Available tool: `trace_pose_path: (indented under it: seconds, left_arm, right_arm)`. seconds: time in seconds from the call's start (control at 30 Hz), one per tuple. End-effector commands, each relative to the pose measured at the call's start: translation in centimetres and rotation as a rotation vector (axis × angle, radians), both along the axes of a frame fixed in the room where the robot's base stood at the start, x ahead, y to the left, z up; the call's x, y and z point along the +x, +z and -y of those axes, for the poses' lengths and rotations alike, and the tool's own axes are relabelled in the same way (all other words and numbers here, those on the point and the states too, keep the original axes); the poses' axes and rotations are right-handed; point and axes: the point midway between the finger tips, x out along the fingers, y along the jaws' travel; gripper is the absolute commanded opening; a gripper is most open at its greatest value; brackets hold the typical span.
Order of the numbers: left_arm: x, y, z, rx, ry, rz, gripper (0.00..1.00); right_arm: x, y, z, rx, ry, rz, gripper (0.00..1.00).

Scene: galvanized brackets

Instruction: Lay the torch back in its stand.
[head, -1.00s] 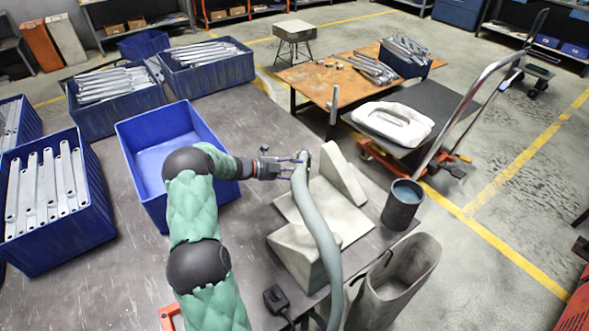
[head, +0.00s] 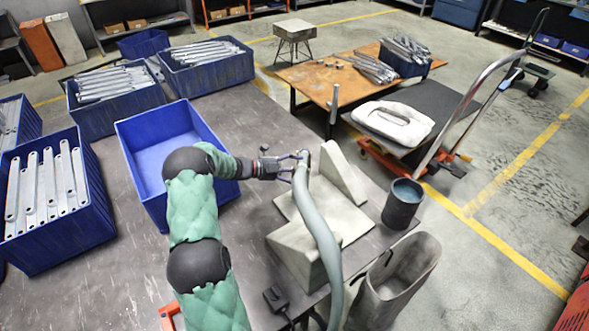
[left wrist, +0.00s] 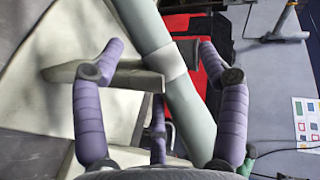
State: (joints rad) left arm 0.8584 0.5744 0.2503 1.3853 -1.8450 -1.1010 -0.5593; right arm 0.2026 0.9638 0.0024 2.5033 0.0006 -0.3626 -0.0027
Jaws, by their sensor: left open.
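The torch (head: 303,168) is a grey-green tube whose hose runs down toward the bottom of the head view. In the left wrist view the torch (left wrist: 185,100) crosses diagonally, with a pale collar and a side bar. The stand (head: 324,222) is a pale plate with a wedge-shaped upright at the back and a block at the front. The torch and hose pass over it; I cannot tell whether the torch rests in it. My left gripper (head: 291,169) is open beside the torch's upper end, its purple fingers (left wrist: 160,78) apart on either side of the torch. My right gripper is not in view.
An empty blue bin (head: 168,140) stands left of the stand, under my left arm. A dark cup (head: 402,206) stands at its right on the table edge. A black switch box (head: 276,298) lies in front. A tall grey bin (head: 395,285) stands at the lower right.

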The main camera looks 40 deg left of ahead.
Motion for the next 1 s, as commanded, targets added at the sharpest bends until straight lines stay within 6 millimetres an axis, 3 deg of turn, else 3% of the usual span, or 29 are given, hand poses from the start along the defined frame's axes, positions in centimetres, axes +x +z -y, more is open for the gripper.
trace_pose_path:
  seconds: [0.17, 0.63, 1.0]
  left_arm:
    - [-1.1, 0.5, -0.9, 0.003, 0.003, 0.002, 0.73]
    - [-7.9, 3.1, -5.4, 0.003, 0.003, 0.002, 0.73]
    - [-9.5, 3.7, -6.4, 0.002, 0.001, 0.003, 0.73]
  right_arm:
    - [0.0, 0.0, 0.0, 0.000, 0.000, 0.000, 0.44]
    - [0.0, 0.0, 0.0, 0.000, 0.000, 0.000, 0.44]
    - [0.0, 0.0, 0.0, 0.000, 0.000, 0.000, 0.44]
